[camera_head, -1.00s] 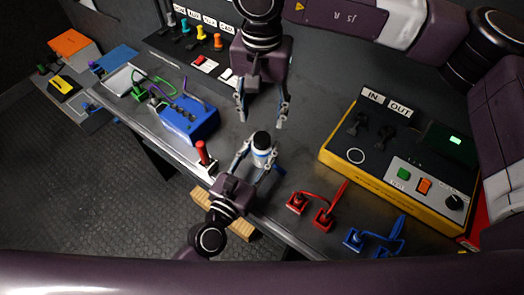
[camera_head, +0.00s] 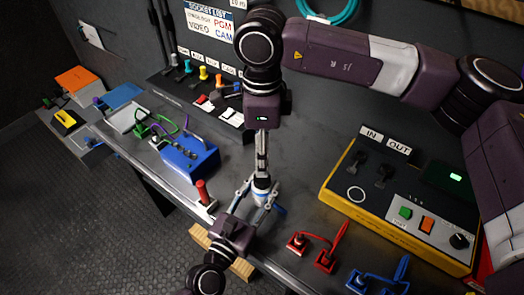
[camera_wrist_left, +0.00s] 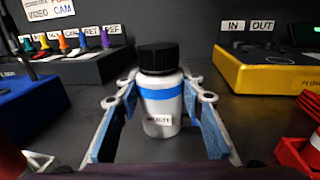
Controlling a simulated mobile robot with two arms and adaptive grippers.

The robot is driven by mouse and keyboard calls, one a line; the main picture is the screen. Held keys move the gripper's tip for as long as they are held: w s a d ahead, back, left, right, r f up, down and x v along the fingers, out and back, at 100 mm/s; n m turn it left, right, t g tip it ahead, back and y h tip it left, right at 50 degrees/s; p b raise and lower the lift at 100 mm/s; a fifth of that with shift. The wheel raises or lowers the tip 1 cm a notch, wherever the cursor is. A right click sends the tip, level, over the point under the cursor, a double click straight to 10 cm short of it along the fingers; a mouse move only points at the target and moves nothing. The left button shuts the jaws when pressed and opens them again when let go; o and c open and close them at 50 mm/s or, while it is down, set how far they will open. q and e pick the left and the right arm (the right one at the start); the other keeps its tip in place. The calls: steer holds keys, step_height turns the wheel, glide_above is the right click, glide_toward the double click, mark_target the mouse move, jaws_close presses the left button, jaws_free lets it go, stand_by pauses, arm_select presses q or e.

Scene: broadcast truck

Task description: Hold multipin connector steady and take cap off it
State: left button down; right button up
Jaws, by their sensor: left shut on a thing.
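My left gripper (camera_head: 258,197) is shut on the connector, with a blue-padded finger on each side of the body. My right gripper (camera_head: 262,171) points straight down over the connector and is seen edge-on. Its opening is hidden, and it does not show in the left wrist view.
A yellow-edged IN/OUT panel (camera_head: 345,206) stands to the right. Red (camera_head: 326,262) and blue (camera_head: 360,284) connectors with cable loops lie at the front right. A blue box (camera_head: 190,160) and a red-handled switch (camera_head: 202,193) are to the left. Coloured plugs (camera_head: 204,74) line the back.

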mark_target(262, 189)
steer(key=m, duration=0.7)
steer(key=shift+m, duration=0.4)
steer(key=m, duration=0.7)
steer(key=shift+m, duration=0.3)
steer(key=m, duration=0.3)
steer(key=shift+m, duration=0.4)
steer(key=m, duration=1)
steer(key=shift+f+m, duration=0.3)
steer(key=shift+f, duration=3.7)
